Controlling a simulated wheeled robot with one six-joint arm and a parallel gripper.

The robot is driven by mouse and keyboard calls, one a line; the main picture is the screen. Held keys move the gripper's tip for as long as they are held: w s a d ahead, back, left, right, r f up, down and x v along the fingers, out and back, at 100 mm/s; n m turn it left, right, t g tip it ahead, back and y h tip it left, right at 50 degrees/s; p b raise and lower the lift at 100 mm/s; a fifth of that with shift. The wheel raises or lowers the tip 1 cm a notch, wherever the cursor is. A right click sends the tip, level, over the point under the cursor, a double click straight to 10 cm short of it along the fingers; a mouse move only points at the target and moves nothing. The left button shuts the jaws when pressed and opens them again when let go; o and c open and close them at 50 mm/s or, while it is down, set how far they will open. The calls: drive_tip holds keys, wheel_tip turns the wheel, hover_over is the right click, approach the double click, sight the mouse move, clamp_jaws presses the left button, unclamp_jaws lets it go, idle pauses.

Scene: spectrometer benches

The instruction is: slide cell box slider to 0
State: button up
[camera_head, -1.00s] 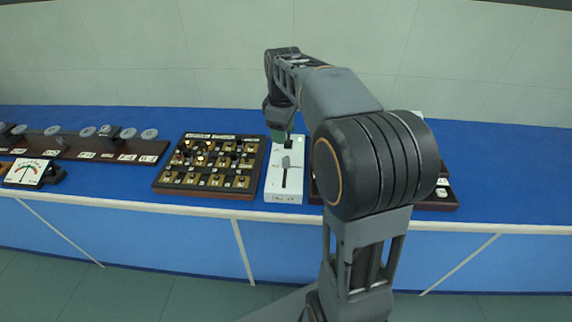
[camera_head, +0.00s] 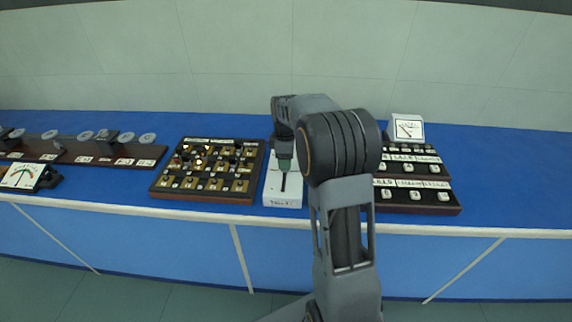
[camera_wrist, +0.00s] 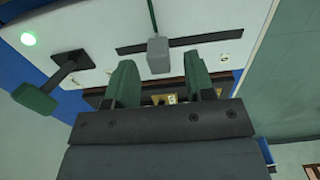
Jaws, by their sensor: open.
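The white cell box (camera_head: 271,190) stands on the blue bench, with the lower part of its dark slot (camera_head: 284,183) showing. In the wrist view its white face (camera_wrist: 108,22) carries a dark slot (camera_wrist: 200,39) with a grey slider knob (camera_wrist: 158,56). My gripper (camera_wrist: 161,82) is open; its two green fingers are apart, and the knob appears in line with the gap between them. I cannot tell whether either finger touches it. In the head view my gripper (camera_head: 284,160) is over the box's upper part and hides the knob.
A lit green lamp (camera_wrist: 28,39) and a black lever with a green end (camera_wrist: 36,101) are beside the slot. A board of brass switches (camera_head: 207,170) sits close left of the box. A dark button panel (camera_head: 415,198) and a meter (camera_head: 407,128) stand to the right.

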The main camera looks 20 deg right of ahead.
drive_tip(key=shift+f, duration=1.2)
drive_tip(key=shift+c, duration=0.5)
clamp_jaws()
